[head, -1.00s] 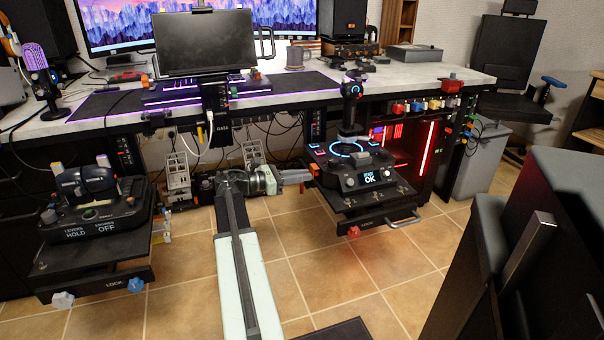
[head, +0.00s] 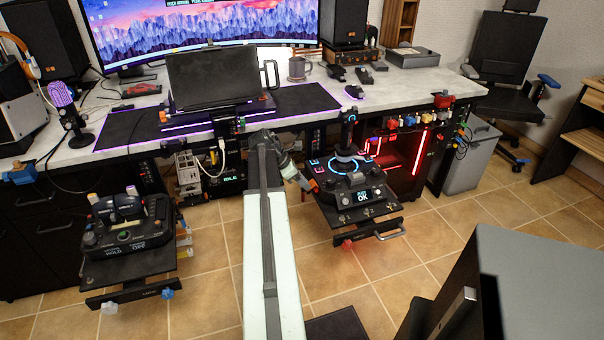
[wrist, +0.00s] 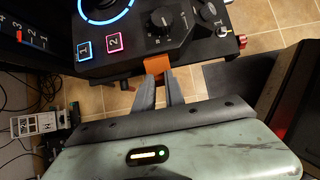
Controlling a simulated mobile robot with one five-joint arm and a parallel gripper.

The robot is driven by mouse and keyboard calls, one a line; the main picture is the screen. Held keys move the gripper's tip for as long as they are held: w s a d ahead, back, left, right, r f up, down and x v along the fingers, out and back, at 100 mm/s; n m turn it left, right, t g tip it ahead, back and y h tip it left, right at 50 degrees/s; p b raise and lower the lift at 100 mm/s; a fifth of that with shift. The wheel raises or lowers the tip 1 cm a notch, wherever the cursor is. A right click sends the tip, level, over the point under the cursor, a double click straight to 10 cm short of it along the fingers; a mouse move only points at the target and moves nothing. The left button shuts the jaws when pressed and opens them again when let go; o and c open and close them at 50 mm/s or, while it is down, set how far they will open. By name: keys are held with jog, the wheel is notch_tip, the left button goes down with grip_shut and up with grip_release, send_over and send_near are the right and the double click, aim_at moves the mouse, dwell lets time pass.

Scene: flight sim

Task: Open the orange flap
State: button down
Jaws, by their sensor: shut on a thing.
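The orange flap (wrist: 157,63) is at the edge of a black control panel (wrist: 190,30) in the wrist view. My gripper (wrist: 158,82) is shut on it, with one grey finger on each side. In the head view my gripper (head: 306,183) is at the left side of the same panel (head: 378,190), which carries a joystick and a small screen reading OK. The orange part is mostly hidden there by my gripper, so I cannot tell its angle.
The desk (head: 420,75) with a monitor (head: 215,75) stands above and behind. A second control panel (head: 130,228) on a shelf is at the left. Black furniture (head: 545,285) fills the lower right. Tiled floor (head: 335,280) lies open between.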

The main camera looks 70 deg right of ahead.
aim_at(312, 184)
jog(key=r+t+y+p, duration=0.1)
jog(key=p, duration=0.1)
jog(key=s+d+r+t+y+p, duration=0.1)
jog(key=p, duration=0.1)
jog(key=shift+s+r+t, duration=0.15)
jog(key=shift+s+t, duration=0.05)
jog(key=shift+t, duration=0.1)
jog(key=shift+s+d+r+t+y+p, duration=0.15)
jog(key=shift+s+d+t+y+p, duration=0.2)
jog(key=shift+t+y, duration=0.45)
jog(key=shift+s+d+r+t+y+p, duration=0.15)
jog(key=shift+s+t+y+p, duration=0.35)
jog(key=shift+t, duration=0.4)
jog(key=shift+w+y, duration=0.15)
jog(key=shift+y, duration=0.15)
jog(key=c, duration=1.4)
grip_release()
jog(key=shift+w, duration=0.1)
